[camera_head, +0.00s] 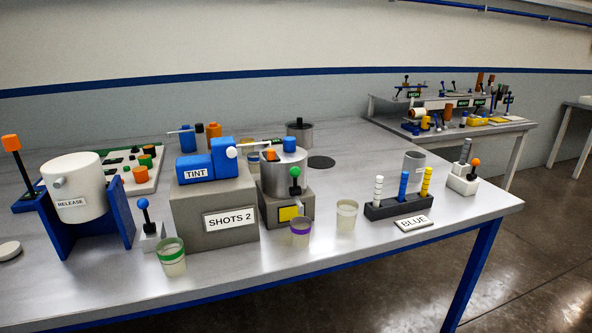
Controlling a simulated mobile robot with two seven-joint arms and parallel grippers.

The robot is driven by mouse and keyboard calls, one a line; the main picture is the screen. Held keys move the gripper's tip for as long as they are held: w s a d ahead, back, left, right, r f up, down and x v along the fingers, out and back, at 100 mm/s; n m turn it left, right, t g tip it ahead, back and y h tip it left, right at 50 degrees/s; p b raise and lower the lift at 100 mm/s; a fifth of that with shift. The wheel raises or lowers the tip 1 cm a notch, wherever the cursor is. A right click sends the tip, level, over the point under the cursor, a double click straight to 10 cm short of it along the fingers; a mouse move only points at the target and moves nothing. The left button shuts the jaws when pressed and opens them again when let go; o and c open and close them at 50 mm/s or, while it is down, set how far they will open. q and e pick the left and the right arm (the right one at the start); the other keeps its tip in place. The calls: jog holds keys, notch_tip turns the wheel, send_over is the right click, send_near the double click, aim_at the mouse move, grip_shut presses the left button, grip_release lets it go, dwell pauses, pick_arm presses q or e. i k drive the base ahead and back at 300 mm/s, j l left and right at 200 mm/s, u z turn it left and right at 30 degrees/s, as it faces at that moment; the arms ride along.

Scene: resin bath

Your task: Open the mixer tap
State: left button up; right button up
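A round metal pot (270,184), which looks like the mixer, stands on a grey base (270,209) with a yellow plate (289,213) near the middle of the table. A small lever with a green ball knob (295,172) stands upright at the pot's front right; it looks like the tap. I cannot tell from this view whether it is open. A clear cup with a purple band (300,229) stands in front of the base, below the lever. Neither of my grippers is in view.
A grey box labelled SHOTS 2 (188,232) carries the blue TINT unit (194,169) left of the pot. A white RELEASE drum (73,180) stands farther left. Cups with a green band (171,252) and a pale band (346,212) stand in front. A dark rack (400,209) is right.

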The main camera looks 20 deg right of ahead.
aim_at(295, 171)
jog(key=i+l, duration=0.1)
jog(key=l, duration=3.75)
jog(key=u, duration=2)
jog(key=i+l, duration=0.05)
jog(key=l, duration=0.05)
